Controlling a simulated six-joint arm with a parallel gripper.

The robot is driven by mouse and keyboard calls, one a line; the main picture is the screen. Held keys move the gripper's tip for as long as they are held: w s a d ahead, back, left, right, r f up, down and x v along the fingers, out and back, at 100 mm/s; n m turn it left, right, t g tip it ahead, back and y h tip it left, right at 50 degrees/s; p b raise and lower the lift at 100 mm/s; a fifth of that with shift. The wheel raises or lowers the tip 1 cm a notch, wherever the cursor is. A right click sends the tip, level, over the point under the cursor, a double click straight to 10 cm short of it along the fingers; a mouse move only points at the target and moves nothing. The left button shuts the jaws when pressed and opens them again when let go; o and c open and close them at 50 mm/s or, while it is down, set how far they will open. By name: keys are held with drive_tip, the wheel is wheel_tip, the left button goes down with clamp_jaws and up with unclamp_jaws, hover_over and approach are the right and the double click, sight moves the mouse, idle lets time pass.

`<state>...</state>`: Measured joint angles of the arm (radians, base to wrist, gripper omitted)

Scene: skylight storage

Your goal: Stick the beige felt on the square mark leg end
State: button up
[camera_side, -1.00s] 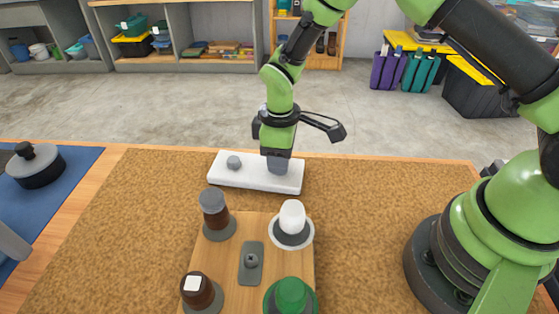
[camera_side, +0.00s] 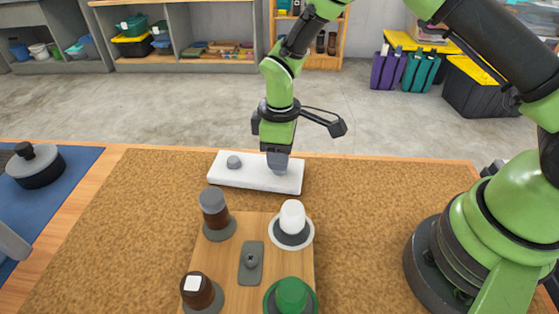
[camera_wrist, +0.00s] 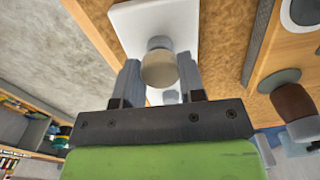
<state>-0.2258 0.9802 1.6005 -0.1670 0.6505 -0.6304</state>
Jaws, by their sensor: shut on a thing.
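My gripper (camera_wrist: 160,82) is shut on the beige felt (camera_wrist: 160,66), a small round piece between its fingertips in the wrist view. In the side view my gripper (camera_side: 278,163) is low over the right end of a white tray (camera_side: 240,176); whether the felt touches the tray is unclear. The square mark leg end (camera_side: 193,284) is the brown leg with a white square on top, at the front left of a wooden board (camera_side: 222,262). It stands well apart from my gripper, toward the camera.
A grey round piece (camera_side: 234,162) sits on the tray's left part. The board also bears a grey-topped brown leg (camera_side: 213,205), a white leg (camera_side: 292,215), a green leg (camera_side: 291,294) and a central grey bracket (camera_side: 251,264). A lidded pot (camera_side: 36,166) stands far left.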

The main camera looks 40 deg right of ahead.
drive_tip(key=shift+r, duration=1.6)
drive_tip(key=shift+r, duration=0.1)
drive_tip(key=shift+r, duration=2.95)
drive_tip(key=shift+s+a+r, duration=0.1)
drive_tip(key=shift+a, duration=0.05)
drive_tip(key=n, duration=0.1)
hover_over(193, 283)
drive_tip(key=shift+f, duration=1.55)
drive_tip(key=shift+f, duration=0.1)
drive_tip(key=shift+f, duration=0.3)
drive_tip(key=shift+f, duration=0.45)
